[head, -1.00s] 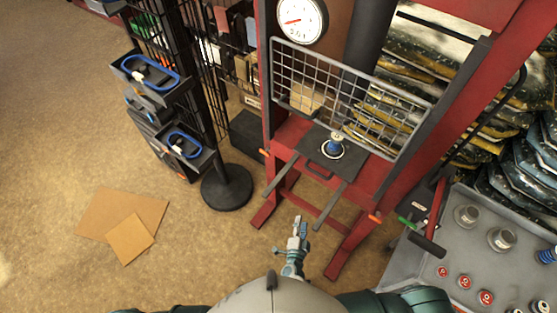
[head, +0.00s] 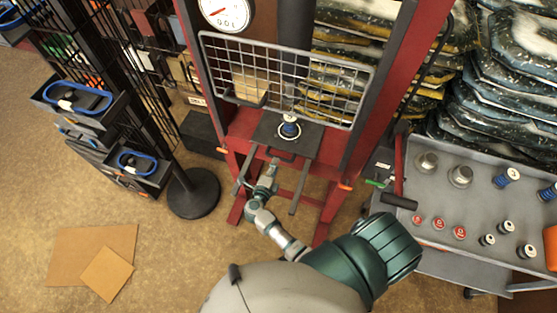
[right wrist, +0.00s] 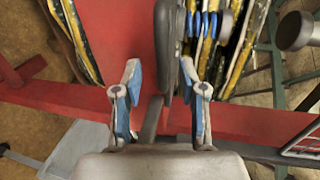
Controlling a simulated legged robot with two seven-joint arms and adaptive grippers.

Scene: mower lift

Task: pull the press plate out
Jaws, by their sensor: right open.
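The press plate (head: 276,131) is a dark flat plate on the red press, with a blue and silver cylindrical part (head: 289,128) standing on it. A dark red handle (head: 281,153) is at its front edge, and two dark rails stick out toward me, the left one (head: 243,172) and the right one (head: 304,183). My right gripper (head: 270,170) is between the rails, just below the handle and apart from it in the picture. In the right wrist view its blue-padded fingers (right wrist: 162,105) are spread, with a dark bar and a red beam beyond them. My left gripper is out of view.
A wire mesh guard (head: 345,92) is raised above the plate. A grey cart (head: 450,205) with metal parts stands at the right. A black rack with a round base (head: 193,195) stands at the left. Flat cardboard (head: 75,250) lies on the floor.

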